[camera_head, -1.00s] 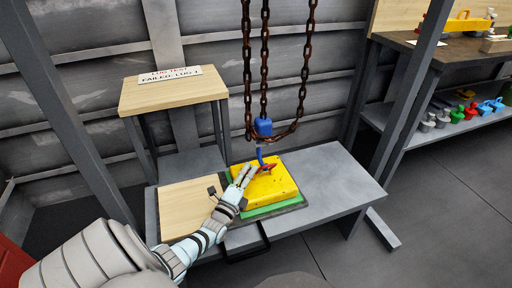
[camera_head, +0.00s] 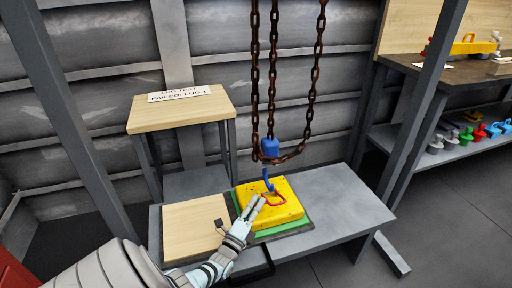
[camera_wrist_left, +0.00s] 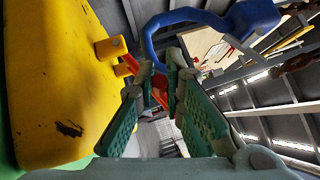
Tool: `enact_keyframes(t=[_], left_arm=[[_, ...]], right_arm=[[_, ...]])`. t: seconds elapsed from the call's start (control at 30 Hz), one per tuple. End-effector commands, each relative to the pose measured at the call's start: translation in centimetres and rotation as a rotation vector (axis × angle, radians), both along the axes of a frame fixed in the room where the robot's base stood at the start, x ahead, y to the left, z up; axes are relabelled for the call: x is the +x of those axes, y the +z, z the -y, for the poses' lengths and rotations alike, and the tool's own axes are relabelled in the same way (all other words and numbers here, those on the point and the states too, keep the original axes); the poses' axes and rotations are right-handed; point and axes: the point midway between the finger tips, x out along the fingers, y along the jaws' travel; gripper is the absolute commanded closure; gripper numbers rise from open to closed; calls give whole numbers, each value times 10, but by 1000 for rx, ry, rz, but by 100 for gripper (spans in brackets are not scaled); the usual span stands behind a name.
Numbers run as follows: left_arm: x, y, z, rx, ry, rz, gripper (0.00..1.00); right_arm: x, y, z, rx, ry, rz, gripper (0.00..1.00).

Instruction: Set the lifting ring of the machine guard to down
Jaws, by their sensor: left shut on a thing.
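The machine guard is a yellow block (camera_head: 286,212) on a green and dark base on the grey bench. It also fills the left of the left wrist view (camera_wrist_left: 60,80). The lifting ring (camera_head: 280,196) is a thin red loop low over the guard's top. My left gripper (camera_head: 258,203) is shut on the ring's left side, close above the guard. In the left wrist view, part of the red ring (camera_wrist_left: 160,95) shows between the fingers, beside yellow lugs (camera_wrist_left: 112,47). The ring's angle is hard to judge. My right gripper is not in view.
A blue hook (camera_head: 268,181) hangs on rusty chains (camera_head: 272,80) right above the ring; contact is unclear. A wooden board (camera_head: 190,230) lies left of the guard. A wooden stand with a sign (camera_head: 180,94) is behind. The bench's right part (camera_head: 345,205) is clear.

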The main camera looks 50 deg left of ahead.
Motion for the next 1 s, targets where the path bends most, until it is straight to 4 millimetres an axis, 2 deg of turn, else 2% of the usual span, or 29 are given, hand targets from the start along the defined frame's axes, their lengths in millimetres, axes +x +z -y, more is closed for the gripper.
enact_keyframes(t=[0.47, 0.5, 0.63, 0.9, 1.0], left_arm=[[0, -2, 0, 1, 0, -4, 100], [0, -2, 1, 1, 0, -4, 89], [0, -1, 1, 0, 0, -2, 70], [0, -1, 1, 0, -1, 0, 70], [-7, -3, 3, 1, -1, -2, 70]], right_arm=[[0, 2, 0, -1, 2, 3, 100], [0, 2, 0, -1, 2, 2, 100], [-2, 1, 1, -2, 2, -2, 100], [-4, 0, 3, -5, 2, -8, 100], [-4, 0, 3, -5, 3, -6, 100]])
